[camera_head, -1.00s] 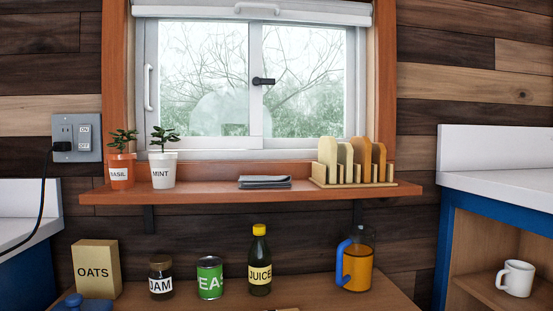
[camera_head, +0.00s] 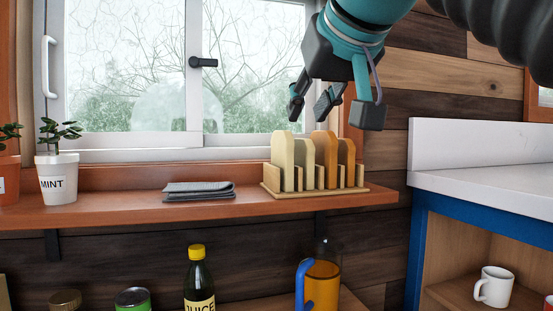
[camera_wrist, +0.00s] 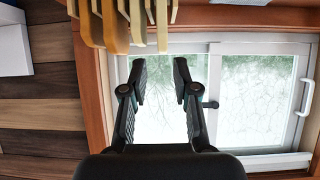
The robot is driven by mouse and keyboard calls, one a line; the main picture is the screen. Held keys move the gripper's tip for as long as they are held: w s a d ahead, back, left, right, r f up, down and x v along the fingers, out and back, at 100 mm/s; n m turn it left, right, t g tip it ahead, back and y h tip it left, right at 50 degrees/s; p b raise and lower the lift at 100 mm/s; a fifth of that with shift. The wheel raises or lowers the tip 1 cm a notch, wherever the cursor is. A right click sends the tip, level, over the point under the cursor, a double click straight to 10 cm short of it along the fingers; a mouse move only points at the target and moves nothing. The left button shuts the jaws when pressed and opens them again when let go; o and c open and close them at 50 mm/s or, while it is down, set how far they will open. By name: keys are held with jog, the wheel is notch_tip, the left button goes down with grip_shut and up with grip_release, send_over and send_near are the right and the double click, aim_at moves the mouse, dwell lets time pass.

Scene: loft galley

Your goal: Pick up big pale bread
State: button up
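The big pale bread (camera_head: 283,158) is the leftmost, taller pale slice standing upright in the wooden rack (camera_head: 375,190) on the window shelf. It also shows at the top of the wrist view (camera_wrist: 162,25). A smaller pale slice (camera_head: 305,160) stands beside it. A tall brown slice (camera_head: 324,152) and a shorter brown slice (camera_head: 347,156) stand further right. My gripper (camera_head: 311,104) is above the rack, over the slices and apart from them. In the wrist view its two fingers (camera_wrist: 160,82) are spread with nothing between them.
The window (camera_head: 130,70) is behind the shelf (camera_head: 120,211). A folded grey cloth (camera_head: 198,191) and a mint pot (camera_head: 57,178) are left of the rack. A juice bottle (camera_head: 199,285) and a blue-handled pitcher (camera_head: 322,285) stand below. A white counter (camera_head: 490,175) is at right.

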aim_at(282, 132)
jog(key=shift+y, duration=0.3)
jog(key=w+a, duration=0.1)
jog(key=w, duration=0.1)
jog(key=w+f, duration=0.1)
jog(key=w, duration=0.2)
jog(key=w+a+b, duration=0.1)
jog(key=w, duration=0.1)
jog(key=shift+w+a+f, duration=0.2)
jog(key=shift+a, duration=0.1)
jog(key=shift+d+b+x, duration=0.2)
jog(key=shift+b+x, duration=0.15)
jog(key=shift+x, duration=2.4)
jog(key=shift+w+r, duration=0.15)
jog(key=shift+r, duration=0.05)
jog(key=shift+c, duration=0.2)
grip_shut()
